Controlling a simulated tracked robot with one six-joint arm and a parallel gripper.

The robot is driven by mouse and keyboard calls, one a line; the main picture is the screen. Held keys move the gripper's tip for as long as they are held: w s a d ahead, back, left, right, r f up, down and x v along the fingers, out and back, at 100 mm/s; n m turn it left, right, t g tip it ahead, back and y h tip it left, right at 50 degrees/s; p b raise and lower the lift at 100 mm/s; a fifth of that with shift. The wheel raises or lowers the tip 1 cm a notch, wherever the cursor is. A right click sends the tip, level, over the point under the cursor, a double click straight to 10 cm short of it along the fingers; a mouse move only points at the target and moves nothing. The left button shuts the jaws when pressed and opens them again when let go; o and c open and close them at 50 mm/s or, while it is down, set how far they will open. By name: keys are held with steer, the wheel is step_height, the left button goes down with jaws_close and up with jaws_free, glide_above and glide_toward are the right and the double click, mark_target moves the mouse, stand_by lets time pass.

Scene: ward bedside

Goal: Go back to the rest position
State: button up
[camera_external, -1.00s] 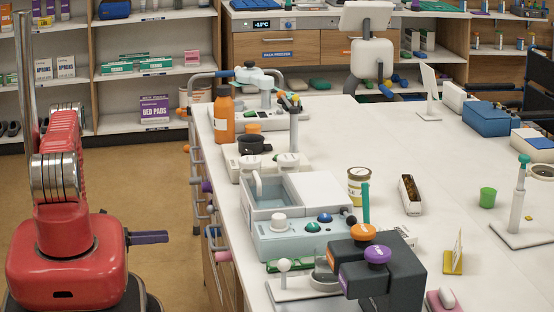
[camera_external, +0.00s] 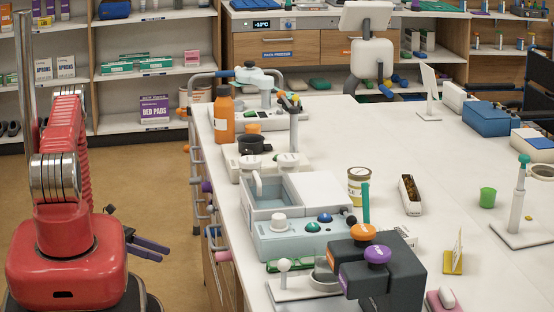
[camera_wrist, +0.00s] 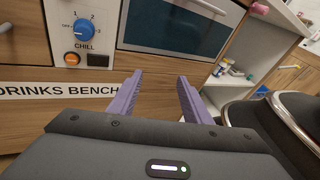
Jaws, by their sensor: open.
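My gripper (camera_external: 152,250) shows low beside my red base in the external view, left of the white bench. Its two purple fingers are spread apart with nothing between them. In the wrist view my gripper (camera_wrist: 158,95) is also open and empty, facing a wooden cabinet front (camera_wrist: 60,100) lettered "DRINKS BENCH". My red arm is folded upright above its base at the left of the external view. Part of the gripper's body is hidden behind the arm in the external view.
The white bench (camera_external: 330,130) carries many items, including an orange bottle (camera_external: 224,118) and a black block with knobs (camera_external: 385,275). Rails and hooks (camera_external: 197,150) line its left side. Brown floor (camera_external: 165,190) lies clear between my base and the bench. Shelves (camera_external: 155,75) stand behind.

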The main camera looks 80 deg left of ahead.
steer(key=w+d+r+m+g+y, duration=0.1)
steer(key=d+r+m+g, duration=0.4)
steer(key=r+m, duration=0.35)
steer(key=w+d+r+m+g+y, duration=0.1)
steer(key=d+r+m+g+y, duration=0.1)
steer(key=d+r+m+g, duration=0.45)
steer(key=w+d+r+m+g+y, duration=0.1)
steer(key=w+d+r+m+g, duration=0.15)
steer(key=r+m, duration=0.85)
steer(key=d+r+m+t+y, duration=0.2)
steer(key=d+r+m+t, duration=0.3)
steer(key=d+r, duration=1.1)
step_height(320, 180, up, 3)
steer(key=shift+d+r+m+y, duration=0.15)
steer(key=shift+m+y, duration=0.15)
steer(key=shift+m, duration=0.7)
